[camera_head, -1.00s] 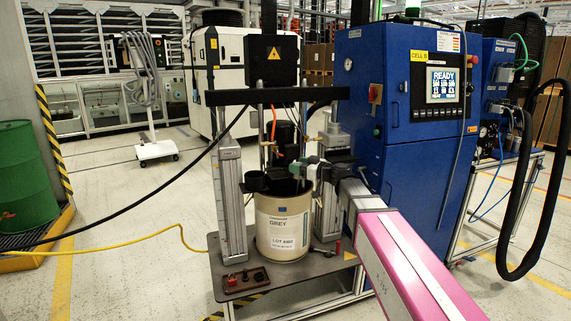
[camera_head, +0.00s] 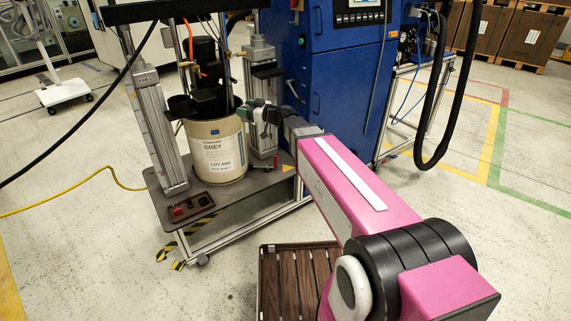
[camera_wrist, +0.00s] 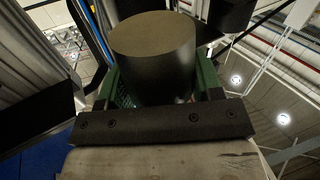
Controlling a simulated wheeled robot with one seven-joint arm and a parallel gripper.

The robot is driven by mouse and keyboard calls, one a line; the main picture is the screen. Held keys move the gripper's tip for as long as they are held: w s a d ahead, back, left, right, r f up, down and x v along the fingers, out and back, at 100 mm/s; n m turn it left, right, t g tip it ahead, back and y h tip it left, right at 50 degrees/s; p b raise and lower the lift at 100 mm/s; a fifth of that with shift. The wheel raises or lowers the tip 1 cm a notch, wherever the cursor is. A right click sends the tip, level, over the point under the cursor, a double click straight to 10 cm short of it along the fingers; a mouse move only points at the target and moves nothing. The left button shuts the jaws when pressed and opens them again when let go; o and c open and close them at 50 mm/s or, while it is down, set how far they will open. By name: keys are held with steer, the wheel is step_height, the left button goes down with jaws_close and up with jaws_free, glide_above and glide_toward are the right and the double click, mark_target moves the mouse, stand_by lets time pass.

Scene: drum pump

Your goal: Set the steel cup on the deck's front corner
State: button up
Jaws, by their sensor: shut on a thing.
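My gripper (camera_head: 252,112) is beside the upper right rim of the drum in the head view. In the wrist view its green fingers (camera_wrist: 160,92) are shut on a smooth, dark grey cylinder, which I take to be the steel cup (camera_wrist: 152,62). One flat round end shows and looks closed. In the head view I cannot make the cup out clearly against the dark pump parts. The deck (camera_head: 236,192) is the dark grey plate below, apart from my gripper. Its right front corner bears a small yellow triangle (camera_head: 288,168).
The cream drum (camera_head: 215,155) stands on the deck between two upright columns, the left one (camera_head: 165,135) nearer. The blue cabinet (camera_head: 325,90) stands behind. Bare deck shows right of the drum.

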steer(key=w+f+m+t+h, duration=0.1)
steer(key=w+f+m+t, duration=0.15)
steer(key=f, duration=1.05)
steer(key=t+h, duration=0.2)
glide_above(290, 168)
step_height(290, 168, down, 13)
steer(key=shift+m+g, duration=0.25)
steer(key=shift+m, duration=0.1)
step_height(290, 168, down, 11)
steer(key=shift+s+a+f, duration=0.1)
steer(key=shift+f, duration=0.1)
steer(key=shift+f, duration=0.15)
steer(key=o, duration=1)
